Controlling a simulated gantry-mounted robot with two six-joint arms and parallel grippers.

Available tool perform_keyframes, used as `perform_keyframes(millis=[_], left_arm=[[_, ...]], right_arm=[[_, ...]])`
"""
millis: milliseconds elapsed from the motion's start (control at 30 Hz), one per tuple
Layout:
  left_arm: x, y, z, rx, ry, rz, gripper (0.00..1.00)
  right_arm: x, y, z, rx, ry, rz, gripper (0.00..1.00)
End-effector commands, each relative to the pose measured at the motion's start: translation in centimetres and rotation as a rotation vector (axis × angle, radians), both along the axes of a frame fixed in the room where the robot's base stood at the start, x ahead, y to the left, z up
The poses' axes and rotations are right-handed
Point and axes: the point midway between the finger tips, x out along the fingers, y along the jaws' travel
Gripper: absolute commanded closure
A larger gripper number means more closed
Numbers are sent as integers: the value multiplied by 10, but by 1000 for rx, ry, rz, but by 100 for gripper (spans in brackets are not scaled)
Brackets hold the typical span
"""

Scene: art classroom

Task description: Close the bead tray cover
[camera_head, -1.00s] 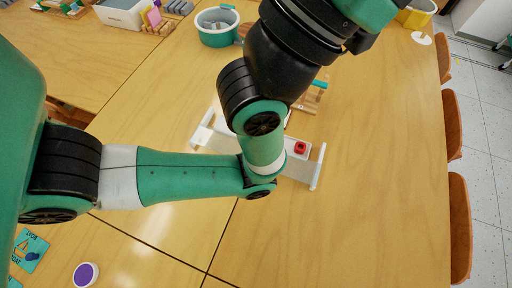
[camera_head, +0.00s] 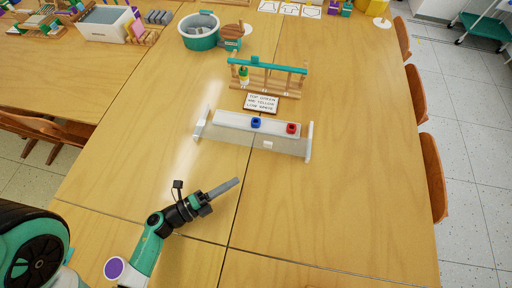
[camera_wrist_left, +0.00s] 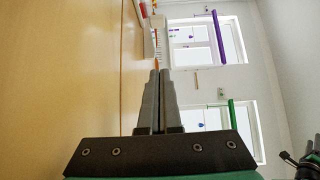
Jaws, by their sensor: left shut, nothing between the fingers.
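The bead tray (camera_head: 308,143) is a long white box with upright end plates, in the middle of the table in the head view. A blue bead (camera_head: 256,123) and a red bead (camera_head: 292,128) show at its top. A pale grey, see-through-looking panel (camera_head: 235,136) runs along its near side; I cannot tell its exact angle. My left gripper (camera_head: 236,182) is shut and empty, in front of the tray and apart from it. Its closed fingers also show in the left wrist view (camera_wrist_left: 159,73), with a white part at the top.
A wooden rack (camera_head: 285,82) with a teal bar and a printed card (camera_head: 261,103) stand just behind the tray. A teal pot (camera_head: 198,40) is at the back left. The table is clear right of the tray. Chairs (camera_head: 431,165) line the right edge.

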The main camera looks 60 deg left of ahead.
Motion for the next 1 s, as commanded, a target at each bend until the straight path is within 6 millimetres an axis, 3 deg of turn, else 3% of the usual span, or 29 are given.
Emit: perform_keyframes(millis=[267,467,833,1000], left_arm=[[6,5,1,6,-5,11,100],[25,3,1,7,-9,4,100],[103,1,3,6,-11,9,100],[122,21,3,5,-9,18,100]], right_arm=[[0,0,-2,0,0,0,50],[0,0,-9,0,0,0,50],[0,0,-20,0,0,0,50],[0,0,-20,0,0,0,50]])
